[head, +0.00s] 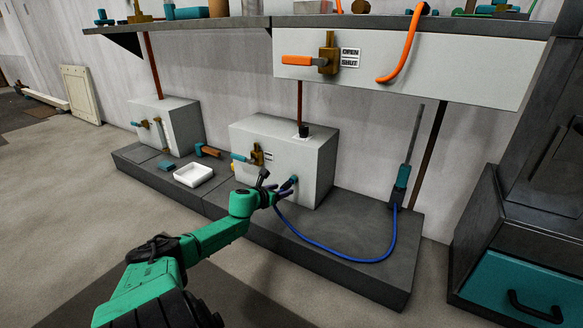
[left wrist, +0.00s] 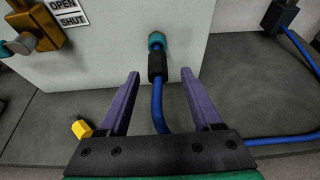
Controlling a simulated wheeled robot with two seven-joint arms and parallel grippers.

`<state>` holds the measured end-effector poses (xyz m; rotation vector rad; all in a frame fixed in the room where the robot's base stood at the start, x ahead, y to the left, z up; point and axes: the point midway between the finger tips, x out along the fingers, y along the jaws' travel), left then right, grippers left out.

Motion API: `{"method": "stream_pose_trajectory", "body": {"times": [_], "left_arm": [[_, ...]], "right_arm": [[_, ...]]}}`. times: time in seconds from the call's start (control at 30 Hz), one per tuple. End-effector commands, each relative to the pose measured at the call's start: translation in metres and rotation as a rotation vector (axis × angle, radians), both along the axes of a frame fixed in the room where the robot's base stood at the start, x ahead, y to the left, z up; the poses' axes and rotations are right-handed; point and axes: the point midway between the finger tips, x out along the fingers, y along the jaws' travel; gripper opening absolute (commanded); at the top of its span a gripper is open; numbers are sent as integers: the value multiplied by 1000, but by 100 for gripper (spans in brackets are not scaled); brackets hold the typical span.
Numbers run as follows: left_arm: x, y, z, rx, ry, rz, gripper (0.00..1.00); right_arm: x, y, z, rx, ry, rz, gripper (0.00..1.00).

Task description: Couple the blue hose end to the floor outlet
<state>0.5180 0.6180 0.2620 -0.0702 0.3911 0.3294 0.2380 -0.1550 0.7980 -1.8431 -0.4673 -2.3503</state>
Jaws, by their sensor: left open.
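The blue hose (head: 330,252) runs from the front of the middle grey box (head: 265,140) across the dark plinth to a stand at right. In the left wrist view, the hose end, a black sleeve (left wrist: 157,66), meets a teal collar (left wrist: 156,40) on the box's pale face. It looks lined up with the collar; whether it is locked I cannot tell. My left gripper (left wrist: 160,73) is open, its purple fingers apart on either side of the hose, with gaps to both. In the head view, my left gripper (head: 280,192) is close to the box front. My right gripper is not visible.
A brass valve (head: 257,155) with a teal handle and OPEN/SHUT label is left of the outlet. A yellow piece (left wrist: 81,128) lies low left. A white tray (head: 193,174) sits left on the plinth. A shelf (head: 400,22) with an orange hose (head: 402,52) overhangs behind.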

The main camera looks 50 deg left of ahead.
Motion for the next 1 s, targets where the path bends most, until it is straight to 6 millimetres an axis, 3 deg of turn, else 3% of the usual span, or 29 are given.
{"method": "stream_pose_trajectory", "body": {"times": [0.03, 0.17, 0.43, 0.6, 1.0], "left_arm": [[-6, -2, 8, -2, 3, 0, 66], [-28, -9, 19, -2, 5, 1, 66], [-92, -30, 50, 0, 2, 6, 66], [-115, -38, 55, 4, 1, 5, 66], [-117, -39, 53, 5, 0, 3, 66]], "right_arm": [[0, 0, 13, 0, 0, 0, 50], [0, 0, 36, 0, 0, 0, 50], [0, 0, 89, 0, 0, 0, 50], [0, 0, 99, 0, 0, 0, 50], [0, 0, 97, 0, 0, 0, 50]]}}
